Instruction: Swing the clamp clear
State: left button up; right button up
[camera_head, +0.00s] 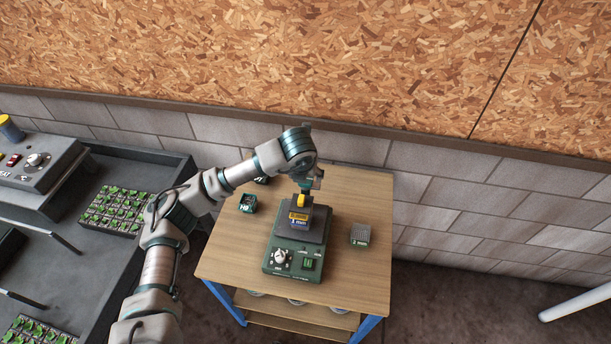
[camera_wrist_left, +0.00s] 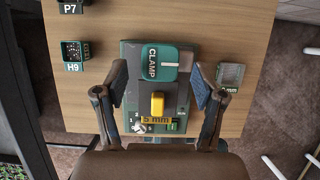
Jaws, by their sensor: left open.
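The soil mixer (camera_head: 293,258) is a dark green and grey machine on the wooden table, with a knob and a green switch on its front. Its green clamp plate, lettered CLAMP (camera_wrist_left: 161,62), shows at the top of the machine in the left wrist view. A yellow block (camera_wrist_left: 157,104) sits below the plate, above a yellow "5 mm" label (camera_wrist_left: 158,119). My left gripper (camera_wrist_left: 158,82) is open and empty, one finger to each side of the clamp and yellow block; I see no clear contact. In the head view the gripper (camera_head: 308,183) covers the clamp area. My right gripper is out of view.
On the table (camera_head: 367,284), a small box marked H9 (camera_head: 248,203) stands left of the mixer and a grey "5 mm" box (camera_head: 360,235) stands right. A dark bench with seedling trays (camera_head: 116,210) is at the left. The block wall (camera_head: 450,195) runs behind.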

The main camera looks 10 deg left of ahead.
pick_arm(q)
jog(key=v, duration=0.9)
jog(key=shift+r, duration=0.25)
jog(key=shift+s+f, duration=0.1)
